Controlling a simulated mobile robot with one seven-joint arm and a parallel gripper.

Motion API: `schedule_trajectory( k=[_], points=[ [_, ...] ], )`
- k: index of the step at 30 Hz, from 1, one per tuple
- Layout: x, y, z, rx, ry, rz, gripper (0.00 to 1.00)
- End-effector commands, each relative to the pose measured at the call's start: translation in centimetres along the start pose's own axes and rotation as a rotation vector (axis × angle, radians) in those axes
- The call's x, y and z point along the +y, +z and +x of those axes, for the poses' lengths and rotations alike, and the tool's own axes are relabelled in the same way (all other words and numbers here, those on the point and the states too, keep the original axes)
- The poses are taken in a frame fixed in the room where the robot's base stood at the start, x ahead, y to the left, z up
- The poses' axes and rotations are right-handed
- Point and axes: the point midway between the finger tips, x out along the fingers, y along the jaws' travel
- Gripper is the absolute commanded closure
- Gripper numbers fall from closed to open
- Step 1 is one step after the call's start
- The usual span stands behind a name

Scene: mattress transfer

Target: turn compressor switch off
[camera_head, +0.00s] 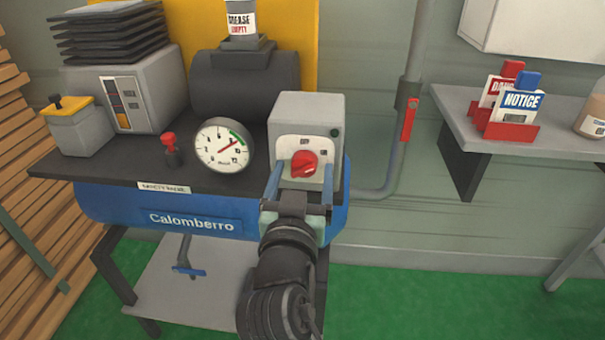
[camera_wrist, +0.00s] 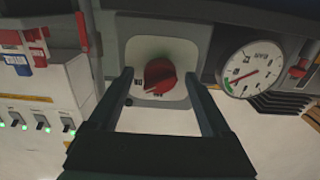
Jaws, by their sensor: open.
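The compressor switch is a red rotary knob (camera_head: 304,164) on the front of a grey box (camera_head: 308,112) at the right end of the blue compressor (camera_head: 120,207). The knob's pointer is tilted, and small lettering surrounds it, with what looks like OFF above it. My gripper (camera_head: 301,180) is in front of the box, its two fingers apart on either side of the knob. In the wrist view the red knob (camera_wrist: 160,76) shows between the open fingertips (camera_wrist: 160,75). I cannot tell whether the fingers touch the knob.
A round pressure gauge (camera_head: 224,146) stands left of the box, with a small red-topped valve (camera_head: 171,149) beyond it. A grey pipe with a red lever (camera_head: 409,119) runs on the wall at right. A shelf (camera_head: 455,103) with red and blue tags is further right.

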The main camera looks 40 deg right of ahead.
Motion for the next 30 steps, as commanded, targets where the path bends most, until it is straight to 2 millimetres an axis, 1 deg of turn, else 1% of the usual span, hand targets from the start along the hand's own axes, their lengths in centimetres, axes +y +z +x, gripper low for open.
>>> schedule_trajectory(
  k=[5,6,8,9,14,18,19,20,26,30],
  points=[
    [0.0,0.0,0.01,0.0,0.0,0.0,0.18],
    [0.0,0.0,0.01,0.0,0.0,0.0,0.19],
    [0.0,0.0,0.0,0.0,0.0,0.0,0.3],
    [-0.01,-0.01,-0.01,0.0,0.0,0.0,0.37],
    [-0.01,0.0,-0.02,0.0,0.0,0.0,0.66],
    [0.0,0.0,-0.03,0.0,0.0,0.0,0.91],
    [0.0,0.0,-0.03,0.0,0.0,0.0,0.97],
    [0.0,0.0,-0.03,0.0,0.0,0.0,1.0],
    [0.0,-0.03,-0.03,0.0,0.0,-0.013,1.0],
    [-0.01,-0.1,-0.04,-0.001,0.0,-0.052,1.0]
  ],
)
